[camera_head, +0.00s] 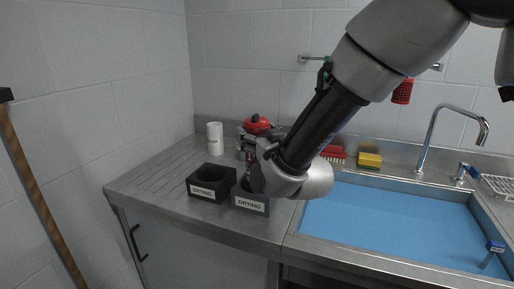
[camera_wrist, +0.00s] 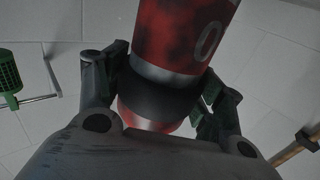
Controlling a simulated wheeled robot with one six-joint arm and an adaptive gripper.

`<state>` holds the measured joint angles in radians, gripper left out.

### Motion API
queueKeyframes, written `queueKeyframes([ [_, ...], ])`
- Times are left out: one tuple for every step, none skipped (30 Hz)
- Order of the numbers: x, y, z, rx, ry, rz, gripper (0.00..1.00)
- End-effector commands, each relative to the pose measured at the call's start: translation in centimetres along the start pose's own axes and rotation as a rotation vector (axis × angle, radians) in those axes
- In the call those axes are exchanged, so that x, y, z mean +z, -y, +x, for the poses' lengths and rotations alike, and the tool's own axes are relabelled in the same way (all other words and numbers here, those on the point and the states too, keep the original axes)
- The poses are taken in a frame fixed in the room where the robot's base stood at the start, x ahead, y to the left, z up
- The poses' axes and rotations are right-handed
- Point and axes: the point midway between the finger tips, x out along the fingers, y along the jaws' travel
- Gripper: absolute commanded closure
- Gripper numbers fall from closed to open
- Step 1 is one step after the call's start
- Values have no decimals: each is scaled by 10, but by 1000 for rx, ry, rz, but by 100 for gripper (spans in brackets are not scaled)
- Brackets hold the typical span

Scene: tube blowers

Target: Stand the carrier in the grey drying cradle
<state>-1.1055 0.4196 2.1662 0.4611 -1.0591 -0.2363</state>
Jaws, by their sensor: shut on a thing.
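Two dark box cradles labelled DRYING stand on the steel drainboard in the head view. The left cradle (camera_head: 203,191) looks nearly black and has an empty round opening. The right cradle (camera_head: 252,206) looks a little greyer, but the shade is hard to judge; my gripper partly hides it. My gripper (camera_head: 253,172) is at the right cradle, shut on the carrier (camera_wrist: 180,35). In the wrist view the carrier is a scuffed red cylinder with a grey ring and a black band between my fingers (camera_wrist: 165,85). Whether its lower end is inside the cradle is hidden.
The blue-bottomed sink (camera_head: 390,225) with a tap (camera_head: 430,135) is at the right. Red and yellow brushes or sponges (camera_head: 369,160) lie on its back ledge. The drainboard's left part is clear.

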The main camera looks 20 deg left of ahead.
Motion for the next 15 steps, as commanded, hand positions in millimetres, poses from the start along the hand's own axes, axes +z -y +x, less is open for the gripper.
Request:
queueKeyframes([
  [9,0,0,0,3,-2,79],
  [15,0,0,0,4,-2,79],
  [20,0,0,0,3,-2,79],
  [24,0,0,0,2,-2,79],
  [26,0,0,0,2,-2,79],
  [27,0,0,-1,0,-1,79],
  [26,0,0,-1,-1,-1,79],
  [26,0,0,-1,-1,0,79],
  [26,0,0,-1,-1,0,79],
  [26,0,0,-1,-1,0,79],
  [26,0,0,0,-1,0,79],
  [26,0,0,0,-1,0,79],
  [26,0,0,0,-1,-1,79],
  [27,0,0,0,0,-1,79],
  [28,0,0,0,0,-1,79],
])
